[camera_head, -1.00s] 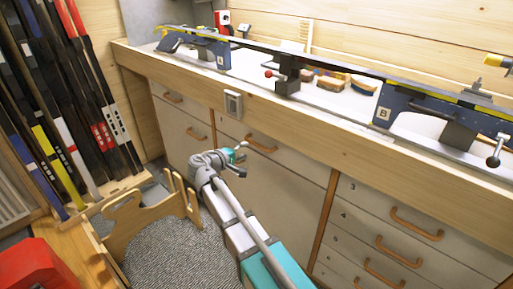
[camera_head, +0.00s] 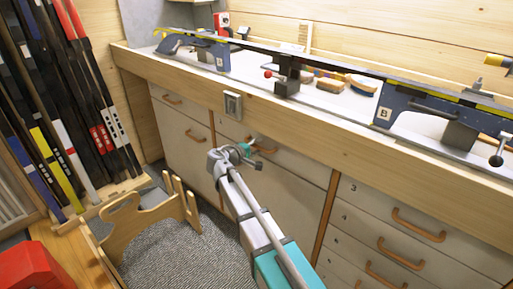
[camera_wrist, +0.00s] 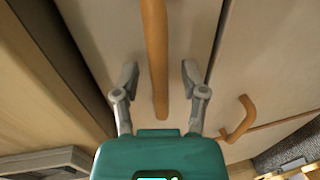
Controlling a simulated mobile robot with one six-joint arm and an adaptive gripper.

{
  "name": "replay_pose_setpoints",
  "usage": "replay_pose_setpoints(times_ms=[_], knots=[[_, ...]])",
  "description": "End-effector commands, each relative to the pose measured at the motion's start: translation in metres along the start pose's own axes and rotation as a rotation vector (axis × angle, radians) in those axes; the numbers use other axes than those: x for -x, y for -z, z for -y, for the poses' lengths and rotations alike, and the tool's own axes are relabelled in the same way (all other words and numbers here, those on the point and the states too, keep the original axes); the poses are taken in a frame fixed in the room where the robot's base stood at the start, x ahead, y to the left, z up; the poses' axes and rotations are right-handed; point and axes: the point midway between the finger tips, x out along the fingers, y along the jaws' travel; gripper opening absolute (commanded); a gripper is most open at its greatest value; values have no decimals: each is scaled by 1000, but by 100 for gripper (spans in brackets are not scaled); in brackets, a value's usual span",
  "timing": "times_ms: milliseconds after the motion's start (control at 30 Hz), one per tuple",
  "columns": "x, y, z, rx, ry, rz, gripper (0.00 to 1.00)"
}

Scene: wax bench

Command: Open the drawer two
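The drawer in the middle bay under the bench has a pale front (camera_head: 301,163) and is shut. No number on it is readable, so I cannot confirm that it is drawer two. Its orange-brown bar handle (camera_head: 265,149) is partly hidden by my gripper (camera_head: 255,155) in the head view. In the wrist view the handle (camera_wrist: 156,55) runs between the two grey fingers of my gripper (camera_wrist: 160,78). The fingers are open, one on each side, with a visible gap to the handle on both sides. I cannot tell how deep they reach.
Right of it is a stack of drawers with similar handles (camera_head: 418,226), all shut. A cabinet door handle (camera_head: 195,136) is to the left; a handle also shows right in the wrist view (camera_wrist: 238,118). The wooden bench edge (camera_head: 290,128) overhangs above. A wooden rack (camera_head: 150,217) stands on the floor left.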

Motion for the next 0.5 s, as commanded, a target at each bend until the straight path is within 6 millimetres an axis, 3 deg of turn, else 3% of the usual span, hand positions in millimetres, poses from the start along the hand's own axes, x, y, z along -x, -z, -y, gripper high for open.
replay_pose_setpoints(times_ms=[33,300,500], knots=[[0,0,0,0,0,0,46],[1,0,0,0,0,0,0],[1,0,0,0,0,0,0]])
